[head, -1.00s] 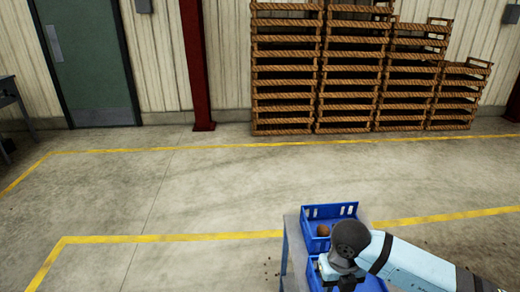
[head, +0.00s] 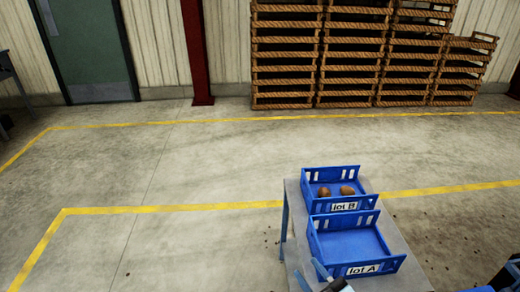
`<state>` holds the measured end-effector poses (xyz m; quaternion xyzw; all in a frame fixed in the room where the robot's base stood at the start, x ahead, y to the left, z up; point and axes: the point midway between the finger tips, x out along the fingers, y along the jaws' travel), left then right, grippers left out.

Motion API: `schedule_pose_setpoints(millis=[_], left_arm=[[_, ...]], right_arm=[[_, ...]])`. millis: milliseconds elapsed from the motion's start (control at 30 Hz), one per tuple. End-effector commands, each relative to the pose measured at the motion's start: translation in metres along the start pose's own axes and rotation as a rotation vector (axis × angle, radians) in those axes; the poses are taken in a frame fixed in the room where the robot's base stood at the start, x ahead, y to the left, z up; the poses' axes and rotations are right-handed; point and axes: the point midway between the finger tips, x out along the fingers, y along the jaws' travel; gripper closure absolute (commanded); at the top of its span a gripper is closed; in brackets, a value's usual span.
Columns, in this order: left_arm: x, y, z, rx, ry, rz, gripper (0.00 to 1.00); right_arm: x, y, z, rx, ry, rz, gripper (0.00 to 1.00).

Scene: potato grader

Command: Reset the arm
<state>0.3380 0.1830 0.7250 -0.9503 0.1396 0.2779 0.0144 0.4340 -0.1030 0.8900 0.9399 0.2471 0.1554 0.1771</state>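My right arm shows only in pieces at the bottom edge and lower right corner of the head view. Its gripper (head: 330,279) is at the bottom edge, just in front of the lot A crate (head: 316,246), mostly cut off by the frame. Whether its fingers are open or shut does not show. The blue lot A crate looks empty. The blue lot B crate (head: 309,187) stands behind it and holds two brown potatoes, one on the left (head: 324,193) and one on the right (head: 347,190). My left gripper is out of view.
Both crates stand on a grey table (head: 408,259). Open concrete floor with yellow lines lies left of and behind it.

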Motion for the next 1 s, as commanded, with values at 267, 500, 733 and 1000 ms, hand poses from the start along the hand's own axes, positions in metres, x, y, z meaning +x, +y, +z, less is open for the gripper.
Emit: schedule_pose_setpoints(millis=[267,500,733,1000], left_arm=[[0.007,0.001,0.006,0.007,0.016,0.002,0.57],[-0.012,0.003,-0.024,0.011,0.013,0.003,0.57],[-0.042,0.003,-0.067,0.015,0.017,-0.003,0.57],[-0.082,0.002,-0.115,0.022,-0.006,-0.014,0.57]], right_arm=[[-0.111,-0.026,0.116,0.374,-0.602,0.124,0.66],[-0.15,-0.033,0.111,0.502,-0.797,0.106,0.66],[-0.144,-0.011,0.068,0.494,-0.806,0.108,0.66],[-0.138,0.019,0.009,0.483,-0.823,0.112,0.66]])
